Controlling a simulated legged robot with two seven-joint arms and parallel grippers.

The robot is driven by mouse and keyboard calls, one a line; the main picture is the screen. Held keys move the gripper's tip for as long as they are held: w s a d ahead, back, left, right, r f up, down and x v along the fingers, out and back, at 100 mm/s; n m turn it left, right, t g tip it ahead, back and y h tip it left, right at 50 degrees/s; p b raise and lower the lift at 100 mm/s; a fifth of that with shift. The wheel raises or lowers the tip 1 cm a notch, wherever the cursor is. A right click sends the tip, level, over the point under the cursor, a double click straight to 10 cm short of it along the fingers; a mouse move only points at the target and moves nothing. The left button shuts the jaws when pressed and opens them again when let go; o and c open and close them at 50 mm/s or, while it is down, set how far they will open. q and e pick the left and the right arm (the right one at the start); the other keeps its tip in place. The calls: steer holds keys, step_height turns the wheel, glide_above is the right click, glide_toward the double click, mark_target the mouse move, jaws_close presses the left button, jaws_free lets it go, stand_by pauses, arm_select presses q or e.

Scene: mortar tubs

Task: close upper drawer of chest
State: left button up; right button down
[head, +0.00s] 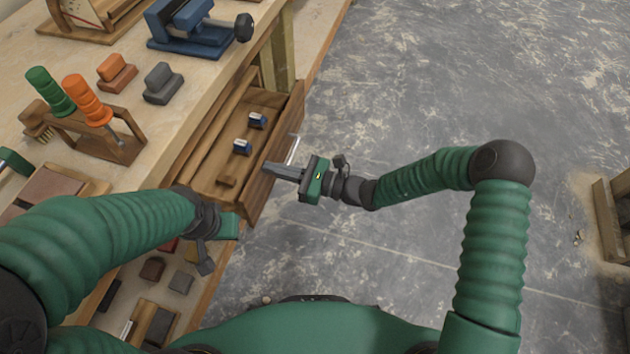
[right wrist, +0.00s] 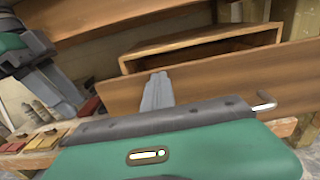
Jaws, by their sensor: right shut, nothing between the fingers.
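The upper drawer (head: 222,175) stands pulled out from the wooden bench in the head view, with two small blue items (head: 257,121) and a small wooden block inside. Its front board (right wrist: 215,82) spans the right wrist view, with a metal bar handle (right wrist: 264,103) that also shows in the head view (head: 293,150). My right gripper (head: 270,169) is shut and empty, its fingertips at the front board. I cannot tell if they touch it. They also show in the right wrist view (right wrist: 157,88). My left gripper (head: 222,232) is by the drawer's near end; its jaws are unclear.
The bench top (head: 190,95) carries a blue vise (head: 190,25), a rack with green and orange-handled tools (head: 105,140), and sanding blocks. Several small blocks lie on a lower level (head: 165,275). The grey floor to the right is open, with a wooden object (head: 612,215) at the far right.

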steer(key=x, duration=1.3)
steer(key=shift+w+a, duration=0.15)
steer(key=shift+w, duration=0.2)
